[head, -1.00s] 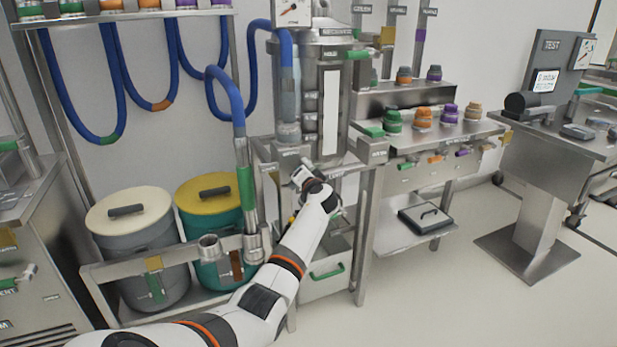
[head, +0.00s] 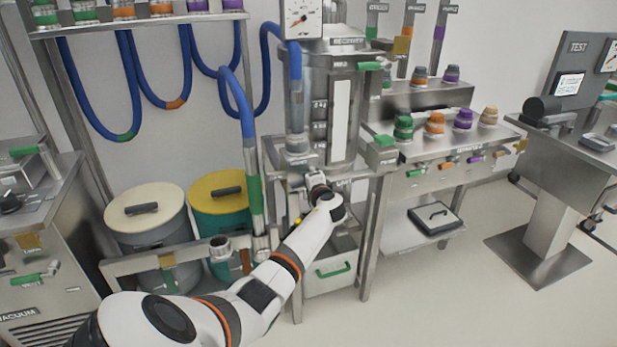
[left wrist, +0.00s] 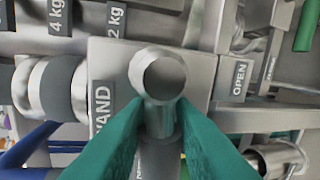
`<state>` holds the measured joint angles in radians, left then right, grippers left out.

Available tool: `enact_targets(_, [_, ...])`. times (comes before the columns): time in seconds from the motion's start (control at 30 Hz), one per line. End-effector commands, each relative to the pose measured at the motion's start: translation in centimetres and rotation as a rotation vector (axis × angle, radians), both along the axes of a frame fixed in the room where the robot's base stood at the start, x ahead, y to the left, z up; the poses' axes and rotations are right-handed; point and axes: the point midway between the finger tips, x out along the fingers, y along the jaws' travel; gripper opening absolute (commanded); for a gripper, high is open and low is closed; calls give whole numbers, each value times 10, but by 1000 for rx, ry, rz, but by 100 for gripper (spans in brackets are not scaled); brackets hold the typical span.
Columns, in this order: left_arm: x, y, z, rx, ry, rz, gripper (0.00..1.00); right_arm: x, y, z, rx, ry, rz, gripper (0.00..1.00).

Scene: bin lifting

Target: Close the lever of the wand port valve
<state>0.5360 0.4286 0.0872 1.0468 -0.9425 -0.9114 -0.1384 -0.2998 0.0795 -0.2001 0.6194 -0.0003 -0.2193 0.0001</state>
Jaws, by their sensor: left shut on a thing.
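My left gripper (head: 313,182) is at the lower front of the steel receiver (head: 345,65) in the head view. In the left wrist view its green fingers (left wrist: 160,118) are shut on the metal lever (left wrist: 163,76) of the wand port valve, one finger on each side. An OPEN label (left wrist: 239,78) is to the right. My right gripper is not in view.
A blue hose (head: 237,100) hangs left of the receiver. Bins with a cream lid (head: 145,203) and a yellow lid (head: 217,192) stand at left. A bench with coloured caps (head: 435,124) stands at right. The floor in front is clear.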

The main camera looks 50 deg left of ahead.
Motion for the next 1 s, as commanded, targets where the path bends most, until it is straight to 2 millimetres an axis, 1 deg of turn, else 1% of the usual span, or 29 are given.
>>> enact_targets(0.03, [1, 0, 5, 13, 20, -2, 0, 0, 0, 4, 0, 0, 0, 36])
enact_targets(0.33, [1, 1, 6, 48, 105, -1, 0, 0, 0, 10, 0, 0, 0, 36])
enact_targets(0.83, [0, 1, 6, 55, 120, -1, 0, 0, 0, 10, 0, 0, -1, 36])
enact_targets(0.87, [0, 1, 6, 55, 120, -1, 27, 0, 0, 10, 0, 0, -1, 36])
enact_targets(0.9, [0, 1, 6, 54, 121, 0, 34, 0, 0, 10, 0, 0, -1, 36])
enact_targets(0.97, [0, 1, 6, 54, 120, 0, 43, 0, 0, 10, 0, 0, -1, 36])
enact_targets(1.0, [0, 1, 5, 53, 120, 0, 43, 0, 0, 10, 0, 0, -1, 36])
